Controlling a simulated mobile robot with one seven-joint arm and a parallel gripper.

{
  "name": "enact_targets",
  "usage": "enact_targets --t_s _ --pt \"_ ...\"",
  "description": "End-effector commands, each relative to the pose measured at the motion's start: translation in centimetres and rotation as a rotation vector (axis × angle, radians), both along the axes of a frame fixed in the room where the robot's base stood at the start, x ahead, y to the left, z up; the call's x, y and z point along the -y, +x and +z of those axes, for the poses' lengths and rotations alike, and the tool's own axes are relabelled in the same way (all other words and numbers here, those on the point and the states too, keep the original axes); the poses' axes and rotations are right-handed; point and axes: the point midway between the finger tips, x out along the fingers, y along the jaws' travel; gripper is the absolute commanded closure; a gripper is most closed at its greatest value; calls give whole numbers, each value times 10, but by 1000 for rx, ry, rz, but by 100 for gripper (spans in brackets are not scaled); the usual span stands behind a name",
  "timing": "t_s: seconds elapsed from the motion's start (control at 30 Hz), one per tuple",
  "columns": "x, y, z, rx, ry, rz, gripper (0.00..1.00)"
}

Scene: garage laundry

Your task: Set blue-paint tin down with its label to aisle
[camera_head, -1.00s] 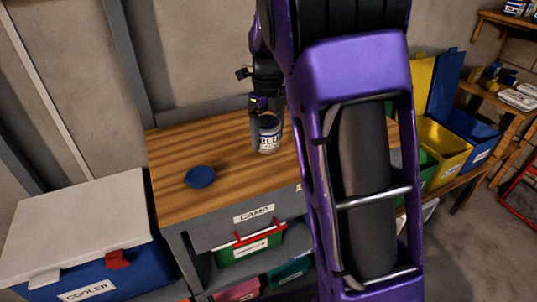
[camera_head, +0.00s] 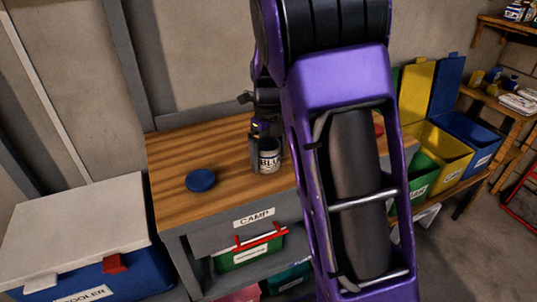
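The blue-paint tin (camera_head: 269,159) is small and silvery, with a pale band lettered "BLU…" facing my camera. It looks upright over the front part of the wooden workbench top (camera_head: 225,150). My gripper (camera_head: 262,140) comes down from above and is shut on the tin. One dark finger shows along the tin's left side; the other is hard to make out. I cannot tell whether the tin's base touches the wood. My purple arm passes just right of the tin and hides the right part of the bench.
A round blue disc (camera_head: 201,180) lies on the bench left of the tin. A white-lidded cooler (camera_head: 75,225) stands at the left. Under the bench is a green bin with a red handle (camera_head: 250,250). Yellow (camera_head: 440,150) and blue (camera_head: 472,140) bins stand right. Bench wood between disc and tin is clear.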

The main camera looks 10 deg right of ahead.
Motion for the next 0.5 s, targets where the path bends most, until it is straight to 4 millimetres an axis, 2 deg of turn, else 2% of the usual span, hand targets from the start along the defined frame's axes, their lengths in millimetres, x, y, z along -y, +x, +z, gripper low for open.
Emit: enact_targets --t_s 0.17,0.27,0.5 --pt "0 0 4 2 0 0 0" --pt "0 1 16 4 0 1 0" --pt "0 1 66 5 1 -1 0"
